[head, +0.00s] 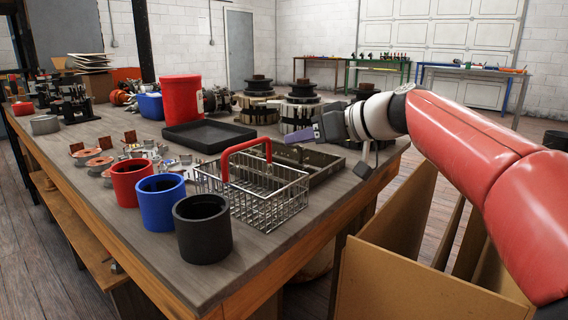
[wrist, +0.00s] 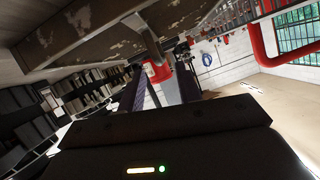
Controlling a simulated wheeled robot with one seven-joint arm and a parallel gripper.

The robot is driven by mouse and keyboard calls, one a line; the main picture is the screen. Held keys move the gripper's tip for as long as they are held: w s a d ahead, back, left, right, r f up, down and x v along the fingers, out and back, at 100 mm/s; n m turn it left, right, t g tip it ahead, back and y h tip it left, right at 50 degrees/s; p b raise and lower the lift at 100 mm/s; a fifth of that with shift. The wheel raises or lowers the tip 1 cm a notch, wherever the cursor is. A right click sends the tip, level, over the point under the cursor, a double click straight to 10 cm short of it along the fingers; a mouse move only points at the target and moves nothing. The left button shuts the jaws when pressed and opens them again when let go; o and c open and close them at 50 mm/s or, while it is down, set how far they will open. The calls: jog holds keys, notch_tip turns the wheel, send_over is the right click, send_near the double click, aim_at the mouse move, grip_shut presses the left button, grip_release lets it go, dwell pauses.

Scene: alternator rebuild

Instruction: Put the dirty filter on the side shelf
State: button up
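I cannot make out a dirty filter for certain in either view. My gripper (head: 300,136) is above the right side of the workbench (head: 130,215), behind the wire basket (head: 250,190), with its fingers pointing left. In the wrist view its two purple fingers (wrist: 158,92) stand apart with nothing visibly held between them; the red and white shape in the gap looks farther off. A worn metal tray (head: 325,165) lies under the gripper. A low wooden shelf (head: 75,225) runs under the bench's left side; I cannot tell whether it is the side shelf.
Red (head: 132,182), blue (head: 161,201) and black (head: 202,228) cups line the front edge. A black tray (head: 208,136), a red bucket (head: 181,98) and alternator parts (head: 299,112) stand behind. Cardboard panels (head: 390,265) stand on the floor at right.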

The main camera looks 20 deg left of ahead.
aim_at(281, 154)
jog(key=x, duration=0.5)
jog(key=shift+a+r+p, duration=0.1)
jog(key=shift+a+p, duration=0.1)
jog(key=shift+p, duration=0.1)
jog(key=shift+c, duration=0.4)
grip_shut()
